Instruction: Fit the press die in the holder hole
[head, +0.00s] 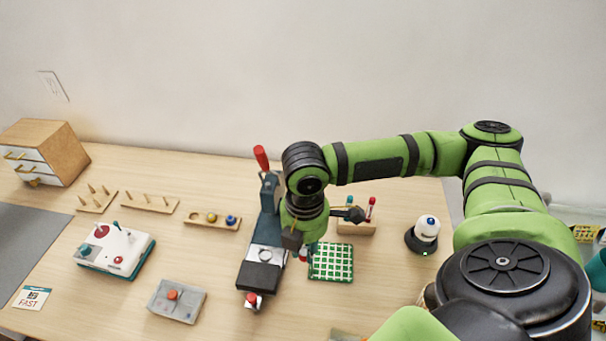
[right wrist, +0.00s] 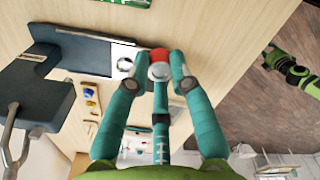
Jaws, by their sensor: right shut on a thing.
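The press (head: 270,205) stands mid-table, with a tall red-tipped lever. Its pale plate has a dark round ring, the holder hole (head: 265,253), which also shows in the right wrist view (right wrist: 125,64). My right gripper (head: 302,252) is just right of the plate, low beside the press. In the right wrist view its teal fingers (right wrist: 160,72) are shut on the press die (right wrist: 159,62), a short piece with red and silver parts. The die is beside the hole, apart from it. In the head view the die is mostly hidden by the gripper. My left gripper is not in view.
A green checked mat (head: 332,262) lies right of the press. A wooden rack (head: 212,220) with yellow and blue pieces stands left. A grey block with a red button (head: 176,300) and a white machine (head: 115,248) are further left. A white-topped device (head: 426,232) stands right.

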